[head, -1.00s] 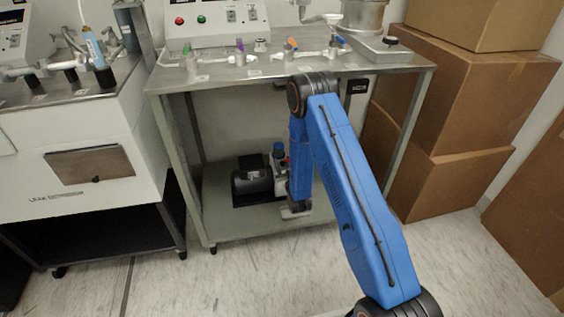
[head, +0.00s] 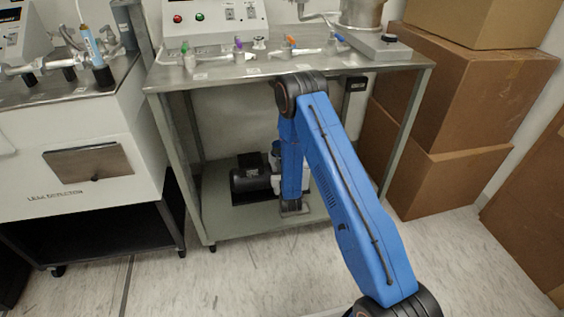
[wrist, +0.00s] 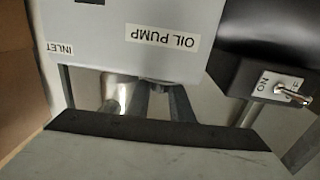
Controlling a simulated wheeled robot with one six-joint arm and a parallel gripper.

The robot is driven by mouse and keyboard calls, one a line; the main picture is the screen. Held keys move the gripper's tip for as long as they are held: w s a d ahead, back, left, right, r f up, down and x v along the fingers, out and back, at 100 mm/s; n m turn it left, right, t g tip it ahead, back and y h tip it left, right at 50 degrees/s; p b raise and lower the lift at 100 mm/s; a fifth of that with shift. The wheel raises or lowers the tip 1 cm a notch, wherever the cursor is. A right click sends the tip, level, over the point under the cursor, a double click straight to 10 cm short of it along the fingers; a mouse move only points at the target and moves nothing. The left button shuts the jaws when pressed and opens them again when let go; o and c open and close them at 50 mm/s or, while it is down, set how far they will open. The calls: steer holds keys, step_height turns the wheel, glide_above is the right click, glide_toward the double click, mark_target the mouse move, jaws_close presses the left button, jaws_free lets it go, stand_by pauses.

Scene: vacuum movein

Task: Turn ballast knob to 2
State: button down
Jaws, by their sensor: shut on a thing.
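The oil pump (head: 251,180) stands on the lower shelf of the steel cart, partly behind my arm in the head view. In the wrist view its grey box (wrist: 140,35) fills the upper middle, with "OIL PUMP" and "INLET" labels. My gripper (wrist: 160,103) shows below that box, its fingers partly hidden by the dark-edged grey part in front. It is shut at the pump's lower edge, where the ballast knob is; the knob and its setting are hidden. In the head view my arm hides the gripper's fingers.
A toggle switch (wrist: 287,92) on a black housing is at the right of the wrist view. The cart's lower shelf (head: 240,222) has free room in front of the pump. The tabletop (head: 270,68) lies above. Cardboard boxes (head: 440,175) stand on the right.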

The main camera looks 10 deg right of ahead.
steer(key=c, duration=1.6)
jaws_free()
steer(key=shift+o, duration=0.2)
steer(key=s+a, duration=0.1)
steer(key=s, duration=1.6)
steer(key=shift+s+a, duration=0.2)
